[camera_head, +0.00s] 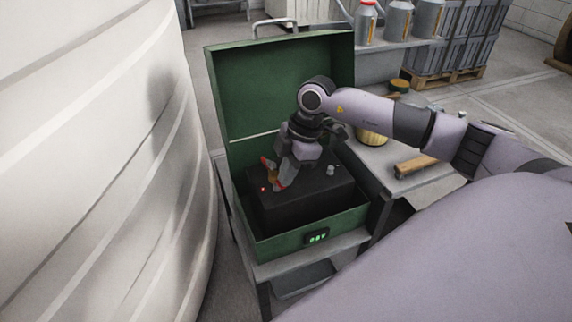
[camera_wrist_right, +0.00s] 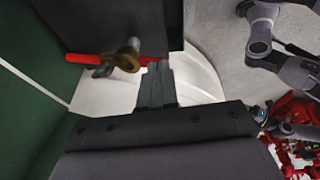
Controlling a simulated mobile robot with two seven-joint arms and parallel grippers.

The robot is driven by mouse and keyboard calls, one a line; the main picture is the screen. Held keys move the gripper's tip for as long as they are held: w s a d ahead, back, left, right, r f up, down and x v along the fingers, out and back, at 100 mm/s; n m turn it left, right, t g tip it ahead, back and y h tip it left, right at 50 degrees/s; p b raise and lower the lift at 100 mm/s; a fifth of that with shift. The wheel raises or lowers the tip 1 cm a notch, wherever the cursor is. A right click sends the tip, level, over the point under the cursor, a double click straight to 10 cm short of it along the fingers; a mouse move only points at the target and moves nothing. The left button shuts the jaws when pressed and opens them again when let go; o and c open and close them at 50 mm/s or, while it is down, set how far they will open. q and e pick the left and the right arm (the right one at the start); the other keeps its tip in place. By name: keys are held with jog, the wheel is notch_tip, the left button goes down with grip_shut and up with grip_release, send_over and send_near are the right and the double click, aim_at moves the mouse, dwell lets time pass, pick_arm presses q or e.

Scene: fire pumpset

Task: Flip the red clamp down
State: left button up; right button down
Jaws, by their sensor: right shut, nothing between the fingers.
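The red clamp (camera_head: 267,163) is at the left side of the black block inside the open green case. In the right wrist view its red handle (camera_wrist_right: 86,58) extends left from a brass-coloured ring (camera_wrist_right: 129,56), with a short red part on the ring's other side. My right gripper (camera_head: 278,184) is over the block's left part, pointing down beside the clamp. In the wrist view its fingers (camera_wrist_right: 155,84) are together and empty, their tips close to the ring. I cannot tell whether they touch it. The gripper partly hides the clamp in the head view. My left gripper is not in view.
The green case (camera_head: 332,222) has its lid raised at the back, and green lights on its front. A small grey knob (camera_head: 331,170) stands on the block. A large pale tank (camera_head: 95,180) rises close on the left. A wooden-handled tool (camera_head: 415,166) lies at right.

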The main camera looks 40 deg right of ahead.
jog(key=f+b, duration=0.1)
jog(key=s+f+t+b, duration=0.1)
jog(key=f, duration=0.1)
jog(key=shift+s+a+f+t, duration=0.1)
jog(key=shift+a+f+t, duration=0.05)
jog(key=shift+t, duration=0.15)
jog(key=shift+s+f, duration=0.1)
jog(key=shift+f, duration=0.25)
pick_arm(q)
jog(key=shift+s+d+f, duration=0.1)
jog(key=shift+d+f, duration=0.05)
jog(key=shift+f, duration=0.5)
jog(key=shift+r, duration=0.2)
pick_arm(e)
jog(key=shift+r, duration=0.15)
